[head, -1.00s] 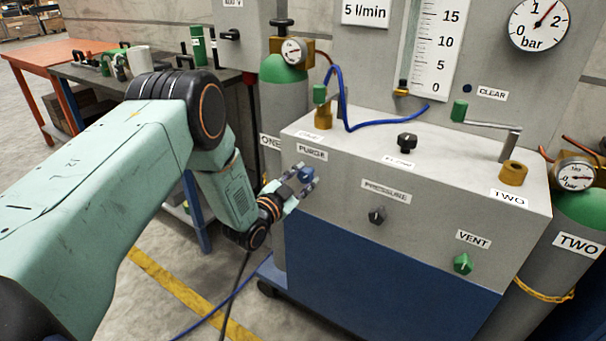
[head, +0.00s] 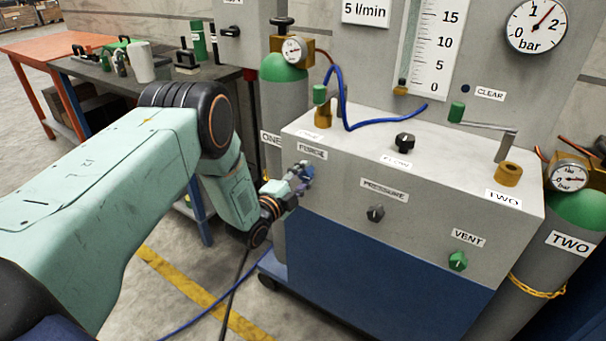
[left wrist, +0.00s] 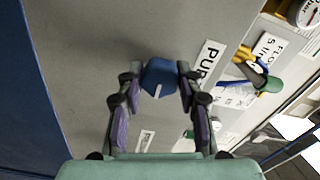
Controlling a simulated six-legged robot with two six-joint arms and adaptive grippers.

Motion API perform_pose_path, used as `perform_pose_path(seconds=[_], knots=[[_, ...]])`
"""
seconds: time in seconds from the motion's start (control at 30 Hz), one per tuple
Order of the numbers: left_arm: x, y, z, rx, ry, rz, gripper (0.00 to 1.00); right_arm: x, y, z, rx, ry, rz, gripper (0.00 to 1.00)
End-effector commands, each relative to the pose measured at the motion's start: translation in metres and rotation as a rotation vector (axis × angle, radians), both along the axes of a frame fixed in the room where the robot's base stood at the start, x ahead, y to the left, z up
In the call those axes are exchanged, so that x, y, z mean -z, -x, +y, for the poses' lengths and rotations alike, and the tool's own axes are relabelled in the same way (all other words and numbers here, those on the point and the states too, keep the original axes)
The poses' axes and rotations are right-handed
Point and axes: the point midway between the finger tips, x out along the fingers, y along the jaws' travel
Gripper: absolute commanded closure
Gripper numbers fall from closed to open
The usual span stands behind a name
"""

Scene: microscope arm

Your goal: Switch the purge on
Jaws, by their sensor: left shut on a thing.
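The blue purge knob (left wrist: 158,77) sits on the front panel beside the purge label (left wrist: 208,62). In the head view the knob (head: 307,171) is partly covered by my fingers, just below the PURGE label (head: 312,151). My left gripper (head: 300,177) is shut on the knob. In the left wrist view its two fingertips (left wrist: 158,79) lie on either side of the knob, and a pale mark shows on the knob's face. My right gripper is not in view.
On the same panel are the black pressure knob (head: 375,213) and the green vent knob (head: 457,261). A black flow knob (head: 404,141) and two green-handled levers stand on top, with a blue hose (head: 345,105). Gas cylinders (head: 580,215) flank the cabinet.

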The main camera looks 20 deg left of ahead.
Motion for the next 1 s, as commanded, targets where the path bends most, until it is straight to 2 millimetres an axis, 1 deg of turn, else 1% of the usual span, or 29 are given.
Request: perform_pose_path(seconds=[0.2, 0.6, 0.63, 0.9, 1.0], knots=[[0.0003, 0.0003, -0.0004, 0.000, -0.034, -0.004, 0.96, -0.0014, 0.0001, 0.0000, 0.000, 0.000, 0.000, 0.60], [0.0005, 0.0003, -0.0003, 0.000, -0.039, -0.005, 0.96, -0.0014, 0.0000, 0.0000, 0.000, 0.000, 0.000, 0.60], [0.0005, 0.0002, -0.0002, 0.000, -0.039, -0.005, 0.63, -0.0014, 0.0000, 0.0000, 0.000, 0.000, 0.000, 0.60], [0.0004, 0.0002, -0.0001, 0.000, -0.038, -0.005, 0.41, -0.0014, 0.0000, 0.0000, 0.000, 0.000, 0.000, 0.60], [0.0003, 0.0001, -0.0001, 0.000, -0.038, -0.006, 0.41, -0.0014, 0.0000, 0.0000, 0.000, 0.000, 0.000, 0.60]])
